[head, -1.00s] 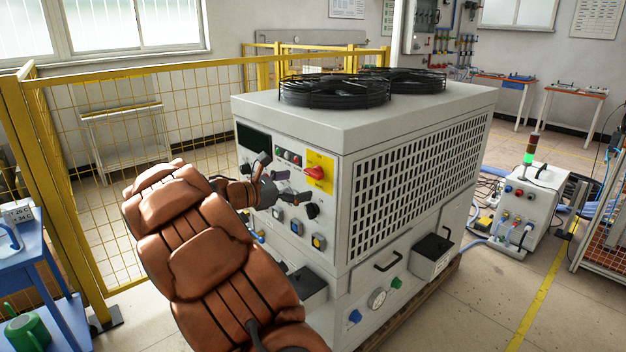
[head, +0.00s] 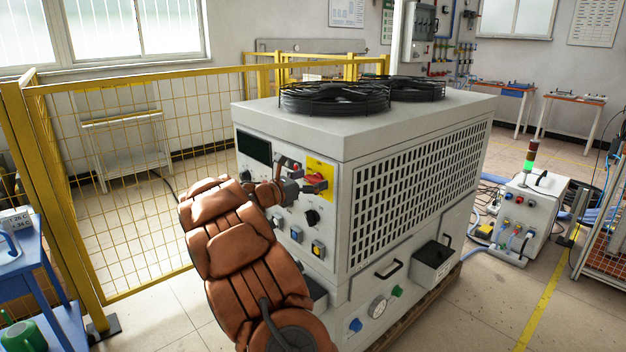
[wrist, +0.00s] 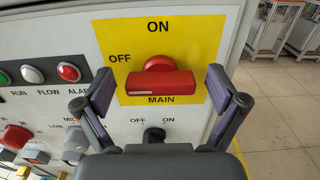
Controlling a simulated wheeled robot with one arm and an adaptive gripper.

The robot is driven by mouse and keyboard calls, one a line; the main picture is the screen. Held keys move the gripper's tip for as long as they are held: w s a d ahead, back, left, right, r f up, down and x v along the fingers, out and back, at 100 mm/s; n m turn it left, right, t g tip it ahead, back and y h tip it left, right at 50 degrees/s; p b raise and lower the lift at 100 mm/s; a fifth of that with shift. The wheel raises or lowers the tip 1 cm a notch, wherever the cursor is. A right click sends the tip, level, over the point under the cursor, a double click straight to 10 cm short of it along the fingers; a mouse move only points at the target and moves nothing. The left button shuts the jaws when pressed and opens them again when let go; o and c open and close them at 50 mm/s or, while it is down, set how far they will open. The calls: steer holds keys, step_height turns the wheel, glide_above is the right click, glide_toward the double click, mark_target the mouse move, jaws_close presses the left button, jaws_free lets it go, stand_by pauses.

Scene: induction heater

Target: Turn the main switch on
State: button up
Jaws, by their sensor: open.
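The main switch (wrist: 160,84) is a red rotary handle on a yellow plate (wrist: 200,35) marked ON at the top, OFF at the left and MAIN below. In the wrist view its bar lies level, with a pale mark at the left end, towards OFF. My gripper (wrist: 162,90) is open, with one finger on each side of the handle; I cannot tell whether either touches it. In the head view my gripper (head: 308,184) is at the panel and partly covers the red switch (head: 316,178).
A black knob (wrist: 154,136) marked OFF and ON sits just below the main switch. RUN, FLOW and ALARM lamps (wrist: 33,74) are to the left. The grey cabinet (head: 290,118) carries fans on top. A yellow mesh fence (head: 130,80) stands behind and left.

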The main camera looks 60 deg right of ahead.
steer(key=shift+d, duration=0.25)
steer(key=c, duration=1.1)
